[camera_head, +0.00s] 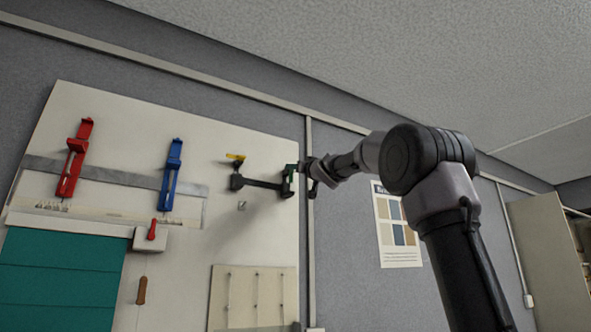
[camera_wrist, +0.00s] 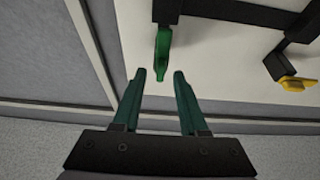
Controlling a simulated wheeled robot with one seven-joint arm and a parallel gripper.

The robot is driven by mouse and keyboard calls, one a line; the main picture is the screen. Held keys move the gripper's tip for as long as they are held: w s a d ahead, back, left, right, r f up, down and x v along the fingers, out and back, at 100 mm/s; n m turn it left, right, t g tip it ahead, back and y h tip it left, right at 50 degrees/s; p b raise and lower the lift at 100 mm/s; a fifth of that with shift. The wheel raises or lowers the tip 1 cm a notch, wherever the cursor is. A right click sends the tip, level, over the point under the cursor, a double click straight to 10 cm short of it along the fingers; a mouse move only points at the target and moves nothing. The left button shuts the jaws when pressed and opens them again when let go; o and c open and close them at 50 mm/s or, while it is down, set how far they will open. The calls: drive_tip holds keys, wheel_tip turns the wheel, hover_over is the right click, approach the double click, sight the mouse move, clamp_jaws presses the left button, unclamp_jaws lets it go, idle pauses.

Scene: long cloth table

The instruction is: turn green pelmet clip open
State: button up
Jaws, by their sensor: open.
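The green pelmet clip (camera_wrist: 162,52) shows in the wrist view as a small green lever on a dark bracket, at the right edge of the cream board. In the head view the green clip (camera_head: 287,180) is partly hidden by my gripper. My gripper (camera_wrist: 157,76) is open, its two dark green fingers pointing at the clip. The clip's tip lies just beyond and between the fingertips, and I see no contact. In the head view my gripper (camera_head: 304,168) reaches the board from the right.
A dark bar (camera_head: 262,184) runs left from the green clip to a yellow clip (camera_head: 235,156). Red (camera_head: 72,165) and blue (camera_head: 170,175) brackets hang further left. A teal blind (camera_head: 62,280) is below them. A poster (camera_head: 398,228) is on the wall at right.

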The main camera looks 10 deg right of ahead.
clamp_jaws()
drive_tip(key=shift+d+n, duration=0.1)
drive_tip(key=shift+n, duration=0.3)
drive_tip(key=shift+w+d+r+n+g+y, duration=0.1)
drive_tip(key=shift+n+g+y, duration=0.95)
drive_tip(key=shift+n, duration=2.55)
drive_tip(key=shift+d+r+n+g+y, duration=0.1)
drive_tip(key=shift+n+g+y, duration=0.45)
drive_tip(key=shift+n+g, duration=2.05)
drive_tip(key=shift+w+d+r+n+g+y, duration=0.2)
drive_tip(key=shift+n+y, duration=0.6)
drive_tip(key=shift+n, duration=3.8)
drive_tip(key=shift+s+a+f, duration=0.15)
